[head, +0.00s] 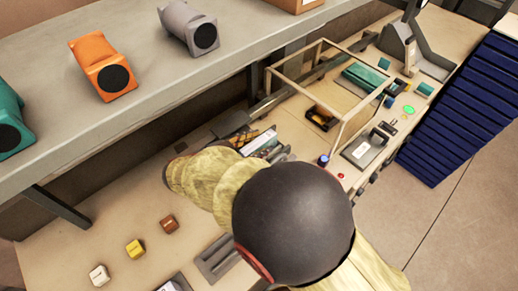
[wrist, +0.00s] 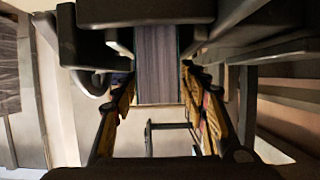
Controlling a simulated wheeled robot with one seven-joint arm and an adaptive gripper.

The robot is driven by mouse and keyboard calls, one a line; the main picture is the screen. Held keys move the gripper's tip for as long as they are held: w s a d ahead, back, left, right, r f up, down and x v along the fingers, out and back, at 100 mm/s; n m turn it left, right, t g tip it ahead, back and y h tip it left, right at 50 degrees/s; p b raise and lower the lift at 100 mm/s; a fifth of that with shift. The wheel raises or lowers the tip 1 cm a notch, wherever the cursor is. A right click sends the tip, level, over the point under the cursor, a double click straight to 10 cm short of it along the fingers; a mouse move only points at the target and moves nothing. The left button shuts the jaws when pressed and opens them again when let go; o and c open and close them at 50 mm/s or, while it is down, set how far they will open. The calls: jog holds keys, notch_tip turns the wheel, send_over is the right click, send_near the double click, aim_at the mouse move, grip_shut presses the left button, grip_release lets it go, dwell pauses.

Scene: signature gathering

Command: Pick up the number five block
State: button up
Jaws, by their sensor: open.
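Three small blocks stand on the lower bench at the lower left of the head view: a white block (head: 99,275), a yellow block (head: 135,249) and a brown block (head: 169,224). Their markings are too small to read, so I cannot tell which is the number five. My gripper (head: 243,138) is beyond and to the right of them, partly hidden by my own arm. In the wrist view my gripper (wrist: 160,110) has its yellow-padded fingers wide apart. I see nothing held between them.
An upper shelf (head: 150,95) overhangs the bench and bears an orange object (head: 102,67), a grey object (head: 189,28) and a teal object (head: 10,125). A clear-sided frame (head: 350,85) stands beyond the gripper. A grey tray (head: 215,258) lies right of the blocks.

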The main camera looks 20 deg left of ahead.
jog(key=shift+w+d+f, duration=0.1)
jog(key=shift+w+f, duration=0.05)
jog(key=shift+w, duration=0.1)
jog(key=shift+c, duration=1.2)
grip_shut()
